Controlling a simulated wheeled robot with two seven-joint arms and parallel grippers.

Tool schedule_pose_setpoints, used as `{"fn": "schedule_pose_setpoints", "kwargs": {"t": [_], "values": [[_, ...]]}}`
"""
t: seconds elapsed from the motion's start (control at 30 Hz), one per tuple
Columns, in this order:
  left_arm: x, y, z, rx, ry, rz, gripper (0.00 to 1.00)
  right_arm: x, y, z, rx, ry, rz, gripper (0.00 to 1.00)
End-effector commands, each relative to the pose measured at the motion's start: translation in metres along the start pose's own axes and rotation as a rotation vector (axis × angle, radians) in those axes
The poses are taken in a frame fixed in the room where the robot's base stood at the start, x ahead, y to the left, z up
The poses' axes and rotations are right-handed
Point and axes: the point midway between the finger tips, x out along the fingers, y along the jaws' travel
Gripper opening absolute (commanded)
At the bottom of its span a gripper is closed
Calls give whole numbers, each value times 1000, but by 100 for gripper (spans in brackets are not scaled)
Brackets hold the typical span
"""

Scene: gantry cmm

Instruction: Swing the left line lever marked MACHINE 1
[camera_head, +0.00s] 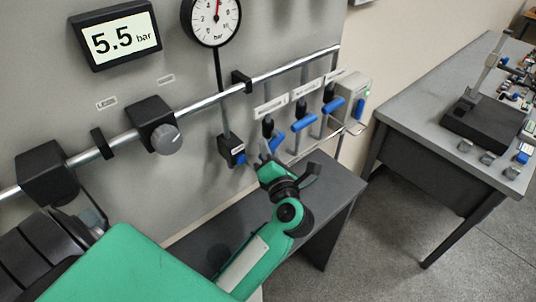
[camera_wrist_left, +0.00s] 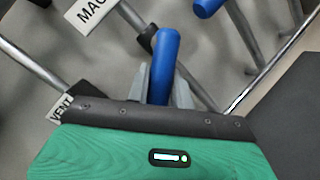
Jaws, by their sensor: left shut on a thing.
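The left line lever is a blue handle (camera_wrist_left: 165,62) on the panel. In the left wrist view it stands between the two grey fingers of my left gripper (camera_wrist_left: 162,82), which is shut on it. A white label (camera_wrist_left: 90,10) beginning "MAC" shows beside it; the rest is cut off. In the head view my left gripper (camera_head: 268,163) is at the leftmost of three blue levers, and its fingers and wrist hide most of that handle. My right gripper is not in view.
Two more blue levers, the middle one (camera_head: 303,122) and the right one (camera_head: 332,104), stand close to the right. A chrome pipe (camera_head: 290,68) crosses the panel. A display (camera_head: 115,36) reads 5.5 bar. A grey table (camera_head: 420,95) stands at right.

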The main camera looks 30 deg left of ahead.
Motion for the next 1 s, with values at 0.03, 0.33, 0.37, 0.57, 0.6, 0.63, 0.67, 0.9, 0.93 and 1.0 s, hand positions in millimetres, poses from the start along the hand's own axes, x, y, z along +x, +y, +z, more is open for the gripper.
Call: {"fn": "schedule_pose_setpoints", "kwargs": {"t": [0.03, 0.33, 0.37, 0.57, 0.6, 0.63, 0.67, 0.9, 0.93, 1.0], "values": [[0, -1, 0, -3, -1, 1, 0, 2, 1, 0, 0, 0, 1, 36], [0, 0, 0, -6, -2, 2, 0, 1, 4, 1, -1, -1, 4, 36], [0, 0, 0, -6, -2, 2, 0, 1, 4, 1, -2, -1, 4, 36], [0, 0, 0, -6, -1, 2, 44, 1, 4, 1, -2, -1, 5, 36], [0, 0, 0, -6, -1, 2, 44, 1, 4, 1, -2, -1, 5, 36], [0, 0, 0, -6, -1, 2, 44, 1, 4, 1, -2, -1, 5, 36], [0, 0, 0, -6, -1, 2, 44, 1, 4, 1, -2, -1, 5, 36], [-6, -1, 0, -6, -1, 0, 44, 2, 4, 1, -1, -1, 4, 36], [-9, -2, 0, -6, -1, -1, 44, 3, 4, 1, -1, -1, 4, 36], [-19, -2, -1, -6, 0, -1, 44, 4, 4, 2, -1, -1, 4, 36]]}}
